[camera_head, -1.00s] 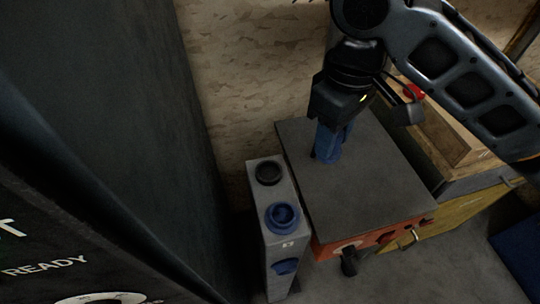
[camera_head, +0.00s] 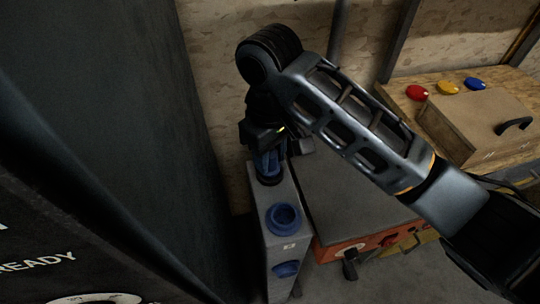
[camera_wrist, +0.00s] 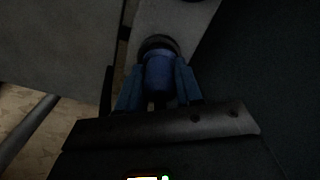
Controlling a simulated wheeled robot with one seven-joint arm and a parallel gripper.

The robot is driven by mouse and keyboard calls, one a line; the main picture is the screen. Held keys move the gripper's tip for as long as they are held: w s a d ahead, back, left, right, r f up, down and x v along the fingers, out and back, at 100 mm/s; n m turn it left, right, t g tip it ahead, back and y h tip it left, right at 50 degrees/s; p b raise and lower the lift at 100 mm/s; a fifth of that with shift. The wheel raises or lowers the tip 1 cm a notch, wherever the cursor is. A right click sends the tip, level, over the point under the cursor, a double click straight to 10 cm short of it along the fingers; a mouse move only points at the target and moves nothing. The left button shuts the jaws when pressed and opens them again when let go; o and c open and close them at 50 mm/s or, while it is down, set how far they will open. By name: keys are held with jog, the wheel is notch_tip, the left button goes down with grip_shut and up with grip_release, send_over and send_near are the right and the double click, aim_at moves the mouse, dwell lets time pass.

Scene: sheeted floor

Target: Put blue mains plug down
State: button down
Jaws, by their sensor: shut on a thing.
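The blue mains plug (camera_wrist: 158,75) is between the fingers of my gripper (camera_wrist: 158,90), which is shut on it. In the head view my gripper (camera_head: 269,166) is over the far end of the narrow grey post (camera_head: 287,272), where the black round socket is. The plug's lower end meets the dark ring (camera_wrist: 159,43) of that socket in the wrist view. I cannot tell whether it is seated in it or just above it. A blue round socket (camera_head: 283,217) is on the near part of the post's top, uncovered.
A grey-topped orange box (camera_head: 345,205) stands right of the post. A wooden bench with a wooden box (camera_head: 475,125) and red, yellow and blue buttons (camera_head: 448,87) is at the back right. A large dark cabinet (camera_head: 110,120) stands close on the left.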

jog(key=shift+f, duration=0.35)
jog(key=shift+f, duration=0.15)
jog(key=c, duration=0.7)
grip_release()
jog(key=shift+c, duration=0.2)
notch_tip(320, 180, up, 12)
jog(key=shift+r+p, duration=0.15)
jog(key=shift+p, duration=0.65)
